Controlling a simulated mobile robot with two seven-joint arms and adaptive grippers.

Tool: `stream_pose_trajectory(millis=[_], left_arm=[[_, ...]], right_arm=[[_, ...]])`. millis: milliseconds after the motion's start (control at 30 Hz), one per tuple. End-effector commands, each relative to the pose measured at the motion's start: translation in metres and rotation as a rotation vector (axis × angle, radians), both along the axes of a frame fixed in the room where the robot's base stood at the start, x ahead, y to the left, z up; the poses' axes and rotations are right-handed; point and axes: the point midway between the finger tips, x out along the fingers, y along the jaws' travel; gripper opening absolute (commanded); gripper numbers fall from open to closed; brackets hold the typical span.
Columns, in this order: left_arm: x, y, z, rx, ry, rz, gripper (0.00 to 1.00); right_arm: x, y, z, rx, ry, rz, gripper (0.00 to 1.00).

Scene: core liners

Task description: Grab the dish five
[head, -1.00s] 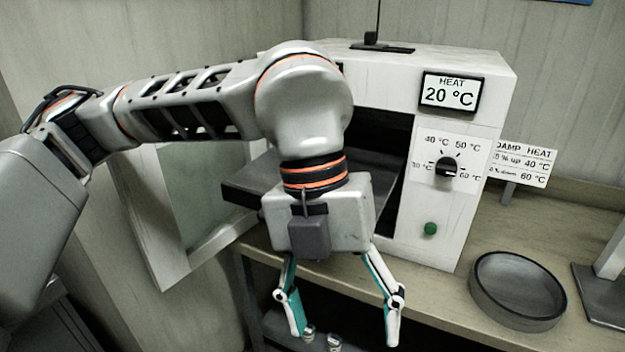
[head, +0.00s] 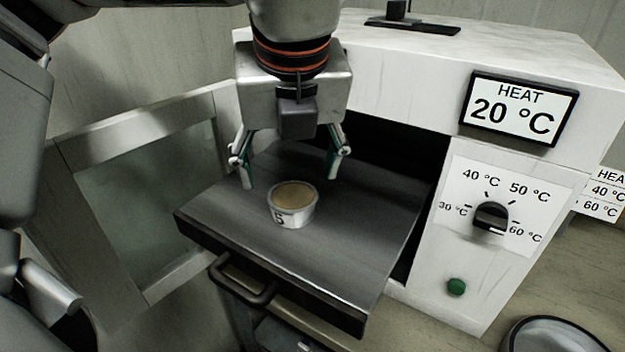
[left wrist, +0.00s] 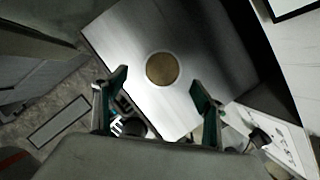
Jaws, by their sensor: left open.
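The dish five (head: 291,207) is a small pale round cup with a brown fill and a dark "5" on its side. It stands upright on the dark flat tray (head: 340,270) that sticks out of the heater. My left gripper (head: 290,180) is open and points down just behind and above the dish, with nothing held. In the left wrist view the dish (left wrist: 162,69) shows from above, a little beyond the gap between the open fingers (left wrist: 160,90). I cannot tell the exact height gap. My right gripper is not in view.
The white heater (head: 400,75) reads 20 °C and has a dial (head: 491,217) and a green button (head: 456,287) right of the tray. Its glazed door (head: 150,200) stands open at left. A round dark dish (head: 560,338) is at the lower right.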

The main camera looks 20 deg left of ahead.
Motion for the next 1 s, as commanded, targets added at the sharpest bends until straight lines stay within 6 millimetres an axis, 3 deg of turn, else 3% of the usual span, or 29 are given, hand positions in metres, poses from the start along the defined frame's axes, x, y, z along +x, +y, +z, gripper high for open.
stream_pose_trajectory(millis=[367,700,1000], left_arm=[[0.010,0.007,-0.027,0.005,-0.007,0.013,0.70],[0.024,0.010,-0.068,0.004,-0.006,0.013,0.70],[0.026,0.011,-0.072,0.004,-0.008,0.012,0.70]], right_arm=[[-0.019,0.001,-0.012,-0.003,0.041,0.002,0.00],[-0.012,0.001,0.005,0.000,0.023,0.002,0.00],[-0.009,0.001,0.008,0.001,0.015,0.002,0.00]])
